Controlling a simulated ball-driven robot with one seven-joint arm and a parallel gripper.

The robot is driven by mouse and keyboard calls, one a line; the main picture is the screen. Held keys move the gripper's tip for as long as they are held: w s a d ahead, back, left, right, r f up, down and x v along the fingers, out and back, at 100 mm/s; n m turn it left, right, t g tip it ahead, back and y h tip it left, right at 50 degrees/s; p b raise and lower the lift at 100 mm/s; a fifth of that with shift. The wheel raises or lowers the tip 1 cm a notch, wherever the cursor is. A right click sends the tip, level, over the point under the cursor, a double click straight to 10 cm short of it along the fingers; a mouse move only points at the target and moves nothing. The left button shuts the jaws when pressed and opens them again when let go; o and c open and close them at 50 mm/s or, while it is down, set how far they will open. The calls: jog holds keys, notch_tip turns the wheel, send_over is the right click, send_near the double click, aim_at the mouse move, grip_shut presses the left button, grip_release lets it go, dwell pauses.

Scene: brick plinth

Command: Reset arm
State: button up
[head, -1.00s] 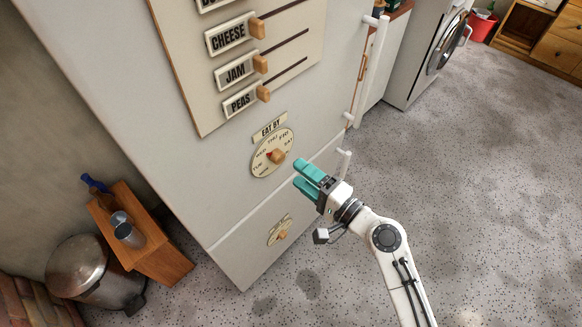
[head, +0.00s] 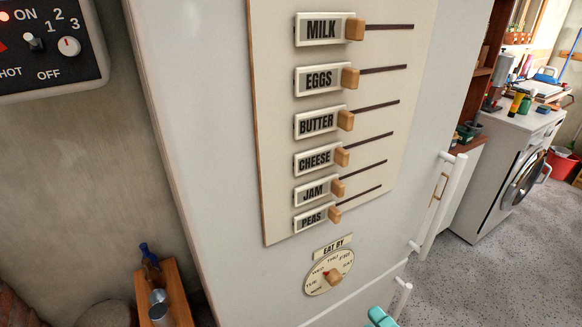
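My gripper (head: 380,317) shows only as teal fingertip parts at the bottom edge of the head view. The rest of it and my arm are out of frame below. It appears in front of the lower part of the white fridge (head: 215,120), right of and below the round EAT BY dial (head: 317,283). I cannot tell whether it touches the fridge or how far apart the fingers are. Nothing is seen held.
A slider board (head: 275,110) with several labelled wooden knobs is on the fridge door. A white handle (head: 449,195) sticks out at its right side. A control panel (head: 60,75) is upper left, a wooden stool (head: 175,290) lower left. Speckled floor (head: 480,285) lies open at right.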

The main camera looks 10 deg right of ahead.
jog(key=s+a+f+n+g+p, duration=0.2)
jog(key=s+a+f+n+g, duration=0.2)
jog(key=s+f+n+g, duration=0.4)
jog(key=s+d+n+g+h+p, duration=0.1)
jog(key=s+d+n+g+h, duration=0.4)
jog(key=s+d+g, duration=0.3)
jog(key=s+n, duration=0.1)
jog(key=s, duration=0.2)
jog(key=shift+d+f+h, duration=0.15)
jog(key=shift+f+h, duration=0.25)
